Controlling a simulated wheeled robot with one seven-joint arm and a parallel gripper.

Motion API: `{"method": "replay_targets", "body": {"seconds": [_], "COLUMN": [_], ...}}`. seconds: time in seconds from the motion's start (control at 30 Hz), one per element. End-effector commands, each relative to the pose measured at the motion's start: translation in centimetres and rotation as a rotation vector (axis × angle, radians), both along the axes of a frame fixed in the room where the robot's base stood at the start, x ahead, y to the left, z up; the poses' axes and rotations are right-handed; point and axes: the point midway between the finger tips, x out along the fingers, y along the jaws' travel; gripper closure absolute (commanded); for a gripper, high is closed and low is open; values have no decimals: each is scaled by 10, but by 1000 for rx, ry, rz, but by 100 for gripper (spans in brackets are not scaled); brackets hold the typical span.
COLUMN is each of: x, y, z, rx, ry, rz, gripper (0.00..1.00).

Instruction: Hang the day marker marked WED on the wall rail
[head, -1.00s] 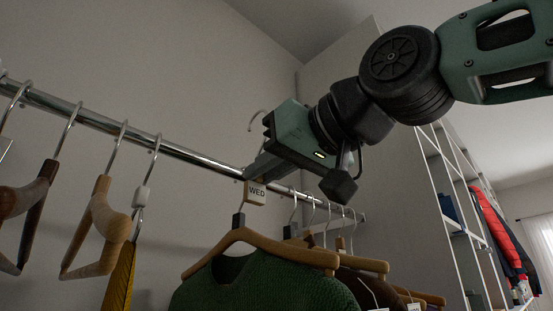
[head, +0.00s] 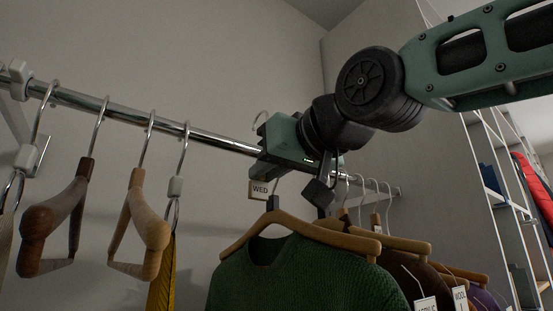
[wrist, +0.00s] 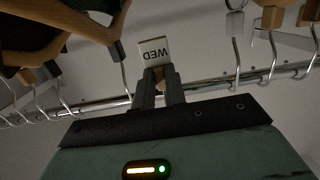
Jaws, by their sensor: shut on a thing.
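The WED day marker (head: 260,190) is a small pale tag with dark letters, just below the wall rail (head: 205,135) and left of the green sweater's hanger neck. In the wrist view the marker (wrist: 154,52) sits at my fingertips, its lettering upside down. My gripper (wrist: 161,88) is shut on it, with a brownish part of it between the fingers. I cannot tell whether the marker touches the rail.
A green sweater (head: 290,275) hangs close below my gripper, with more garments to its right. Wooden hangers (head: 148,225) hang at the left, along with a yellow garment (head: 162,278). Some rail between these hangers and my gripper is clear. White shelving (head: 490,190) stands at the right.

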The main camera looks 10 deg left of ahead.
Motion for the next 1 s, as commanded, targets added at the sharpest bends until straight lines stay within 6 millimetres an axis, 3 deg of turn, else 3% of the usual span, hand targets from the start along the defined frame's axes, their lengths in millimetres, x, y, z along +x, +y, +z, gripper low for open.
{"method": "replay_targets", "body": {"seconds": [0.7,1.0], "x": [36,35], "y": [42,41], "z": [1,-24], "rx": [0,1], "ry": [1,1], "rz": [1,0], "gripper": [100,100]}}
